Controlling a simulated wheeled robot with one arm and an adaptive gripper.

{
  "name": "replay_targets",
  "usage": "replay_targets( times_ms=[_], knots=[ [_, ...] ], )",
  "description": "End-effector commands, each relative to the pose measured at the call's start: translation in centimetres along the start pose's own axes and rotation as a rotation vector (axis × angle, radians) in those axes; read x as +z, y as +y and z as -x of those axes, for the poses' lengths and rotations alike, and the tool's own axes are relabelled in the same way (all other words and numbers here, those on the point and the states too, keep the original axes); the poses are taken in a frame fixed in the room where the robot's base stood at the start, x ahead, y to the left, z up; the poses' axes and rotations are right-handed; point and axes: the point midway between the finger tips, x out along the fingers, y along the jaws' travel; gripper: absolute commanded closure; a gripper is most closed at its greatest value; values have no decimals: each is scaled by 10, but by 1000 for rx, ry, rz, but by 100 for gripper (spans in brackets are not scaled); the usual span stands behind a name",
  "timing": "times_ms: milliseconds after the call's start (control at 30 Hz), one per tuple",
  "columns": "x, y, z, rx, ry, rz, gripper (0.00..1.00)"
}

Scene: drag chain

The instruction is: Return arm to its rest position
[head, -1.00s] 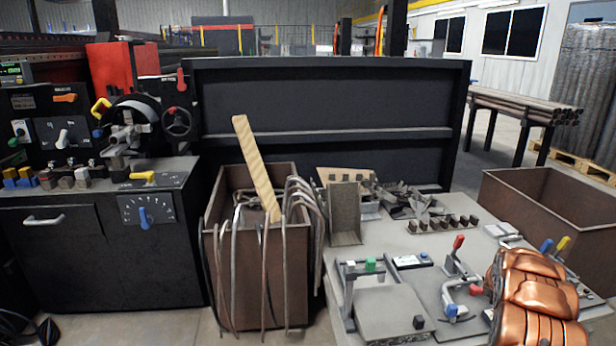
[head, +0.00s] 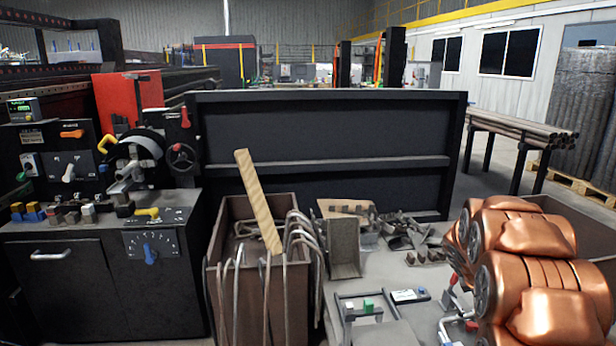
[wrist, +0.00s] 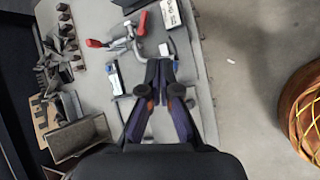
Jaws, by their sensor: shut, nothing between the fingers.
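My gripper (wrist: 158,72) shows in the wrist view, pointing down over the grey worktable (wrist: 205,105). Its two dark fingers are together at the tips with nothing between them. In the head view my copper-coloured arm links fill the lower right, in front of part of the table; the gripper itself cannot be made out there. In the wrist view a lever with a red handle (wrist: 140,22) and a white box (wrist: 171,14) are beyond the fingertips. The gripper appears to be above the table, touching nothing that I can see.
A brown bin (head: 228,300) with bent rods and a wooden plank (head: 258,200) stands left of the table. A black control cabinet (head: 100,290) is at far left. Metal scraps (wrist: 58,55) and an angled bracket (wrist: 78,138) lie on the table. Bare floor (wrist: 245,95) shows beside it.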

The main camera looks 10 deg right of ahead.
Motion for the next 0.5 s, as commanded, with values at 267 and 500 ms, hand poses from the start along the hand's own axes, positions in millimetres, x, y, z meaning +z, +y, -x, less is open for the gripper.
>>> replay_targets(
  times_ms=[267, 500],
  knots=[
    [-6, -38, 116, -105, 37, -293, 100],
    [-16, -86, 204, -219, 65, -529, 100]
  ],
)
